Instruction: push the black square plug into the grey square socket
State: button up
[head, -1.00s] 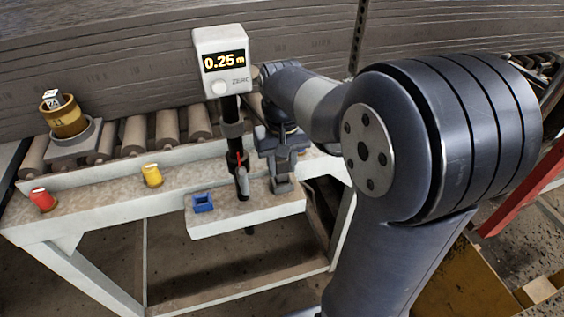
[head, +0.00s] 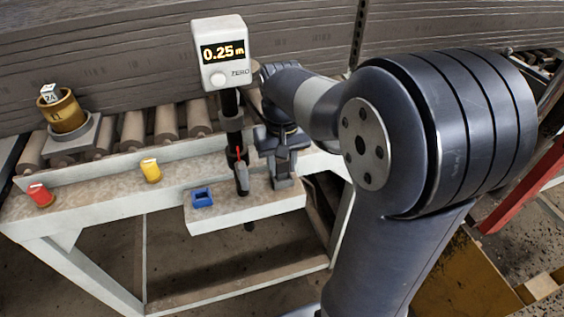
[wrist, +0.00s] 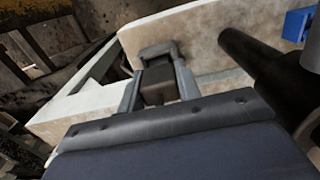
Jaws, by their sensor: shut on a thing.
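My gripper (wrist: 158,74) is shut on the black plug (wrist: 157,90), a dark square block between its two grey fingers in the wrist view. The grey socket (wrist: 156,49) shows just beyond the plug, at the pale shelf. In the head view my gripper (head: 282,160) points down at the right end of the shelf, close over the grey socket (head: 283,183). The plug is not clearly seen there. I cannot tell whether its lower end is inside the socket, as the fingers and plug cover the opening.
A black post (head: 232,125) with a display box (head: 221,53) stands left of my gripper, and it is close in the wrist view (wrist: 262,72). A blue square socket (head: 202,197) sits farther left. Yellow (head: 151,171) and red (head: 41,196) knobs stand on the bench (head: 95,205).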

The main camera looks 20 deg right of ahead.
jog(key=o, duration=1.1)
jog(key=shift+c, duration=0.2)
notch_tip(320, 180, up, 11)
jog(key=shift+f+p, duration=0.1)
jog(key=shift+p, duration=0.2)
jog(key=shift+f, duration=0.1)
notch_tip(320, 180, down, 11)
jog(key=shift+r+b, duration=0.2)
jog(key=shift+b, duration=0.1)
jog(key=shift+r, duration=0.25)
jog(key=shift+f, duration=0.1)
